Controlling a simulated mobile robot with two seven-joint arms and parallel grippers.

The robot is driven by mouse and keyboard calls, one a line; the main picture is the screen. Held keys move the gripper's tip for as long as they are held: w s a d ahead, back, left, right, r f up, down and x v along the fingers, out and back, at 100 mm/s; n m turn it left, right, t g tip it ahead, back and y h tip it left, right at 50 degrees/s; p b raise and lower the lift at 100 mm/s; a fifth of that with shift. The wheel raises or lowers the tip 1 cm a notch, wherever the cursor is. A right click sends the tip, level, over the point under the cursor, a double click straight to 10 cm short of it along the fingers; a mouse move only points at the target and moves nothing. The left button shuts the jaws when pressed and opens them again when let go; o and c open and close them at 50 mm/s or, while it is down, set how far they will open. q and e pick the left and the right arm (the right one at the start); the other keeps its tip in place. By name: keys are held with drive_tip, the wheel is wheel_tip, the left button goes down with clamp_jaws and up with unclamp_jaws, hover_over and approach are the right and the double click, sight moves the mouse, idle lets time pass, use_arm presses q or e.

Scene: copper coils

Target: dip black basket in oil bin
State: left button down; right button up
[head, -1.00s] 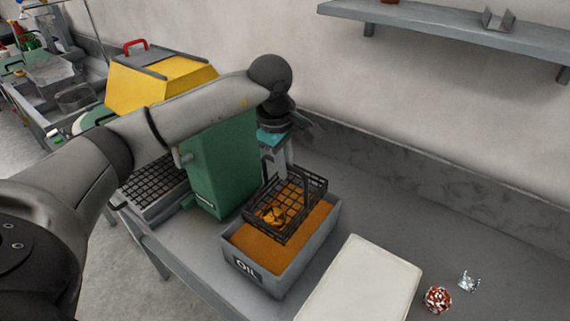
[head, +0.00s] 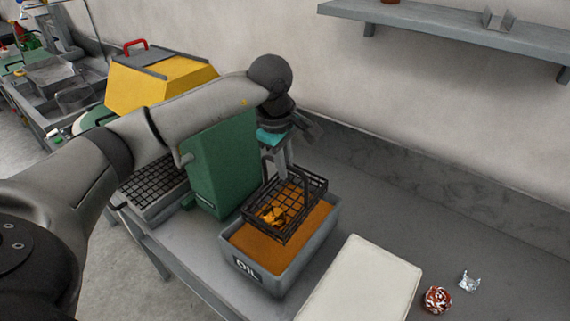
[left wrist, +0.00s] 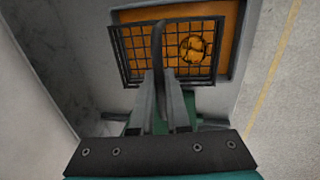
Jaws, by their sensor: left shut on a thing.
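The black wire basket (head: 300,200) hangs over the grey bin labelled OIL (head: 245,270), which holds orange-brown oil (head: 265,252). Orange-gold pieces, apparently copper coils (head: 271,215), show in the basket. My left gripper (head: 288,178) is above the basket and shut on its handle. In the left wrist view the basket (left wrist: 130,55) lies ahead of the gripper (left wrist: 160,88), its handle upright between the fingers, with a coil (left wrist: 193,48) inside and oil behind it. Whether the basket's bottom touches the oil is hard to tell. My right gripper is not in view.
A green machine (head: 215,165) stands left of the bin, with a black grid (head: 155,187) beyond it. A white tray (head: 365,280) lies to the right. A red-and-white round object (head: 437,299) and a shiny crumpled piece (head: 469,281) sit farther right. The counter behind them is clear.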

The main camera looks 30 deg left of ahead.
use_arm(q)
drive_tip(key=shift+r, duration=0.1)
drive_tip(key=shift+r+p, duration=0.95)
drive_tip(key=shift+r, duration=0.5)
